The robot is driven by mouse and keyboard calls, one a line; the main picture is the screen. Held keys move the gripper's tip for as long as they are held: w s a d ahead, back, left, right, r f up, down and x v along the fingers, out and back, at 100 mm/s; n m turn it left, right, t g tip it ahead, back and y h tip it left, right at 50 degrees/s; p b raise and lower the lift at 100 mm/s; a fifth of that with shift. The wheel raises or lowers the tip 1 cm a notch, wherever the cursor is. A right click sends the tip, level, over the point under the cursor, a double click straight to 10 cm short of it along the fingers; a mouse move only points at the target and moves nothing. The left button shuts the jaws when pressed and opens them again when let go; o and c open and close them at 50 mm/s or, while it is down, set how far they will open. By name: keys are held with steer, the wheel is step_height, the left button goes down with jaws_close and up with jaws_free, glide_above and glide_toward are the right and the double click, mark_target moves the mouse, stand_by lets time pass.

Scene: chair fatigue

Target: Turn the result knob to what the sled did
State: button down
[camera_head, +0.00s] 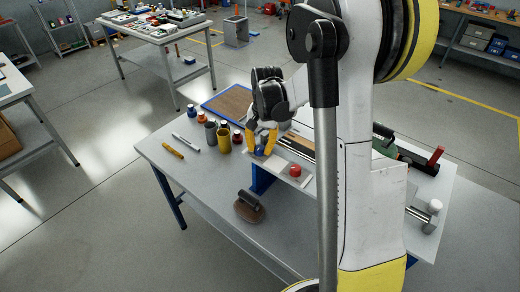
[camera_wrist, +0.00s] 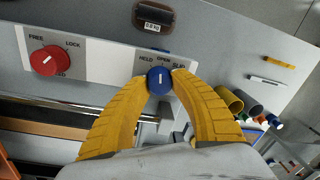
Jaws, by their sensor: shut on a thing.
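The result knob is the blue knob (camera_wrist: 160,80) on a white panel, with HELD at left, a middle label that seems to read OPEN, and SLIP at right. Its white pointer line is roughly upright in the wrist view, toward the middle label. My gripper (camera_wrist: 160,77) is shut on it, a yellow finger on either side. In the head view my gripper (camera_head: 264,143) is at the panel's left end, largely hiding the knob. A brown block with a dark handle (camera_head: 250,207) lies on the table; its label is small. I cannot tell which thing is the sled.
A red knob (camera_wrist: 50,60) with FREE and LOCK labels sits on the same panel; it also shows in the head view (camera_head: 295,170). Cups (camera_head: 223,138), bottles and pens (camera_head: 187,142) stand or lie left of my gripper. The table's front left is clear.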

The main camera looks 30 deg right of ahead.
mark_target(262, 147)
steer(key=n+b, duration=0.1)
steer(key=n, duration=0.5)
steer(key=shift+b, duration=0.35)
steer(key=shift+n, duration=0.3)
steer(key=c, duration=1.1)
jaws_free()
steer(key=shift+o, duration=0.2)
step_height(262, 147, up, 12)
steer(key=shift+d, duration=0.45)
steer(key=shift+s+f, duration=0.1)
steer(key=shift+s, duration=0.05)
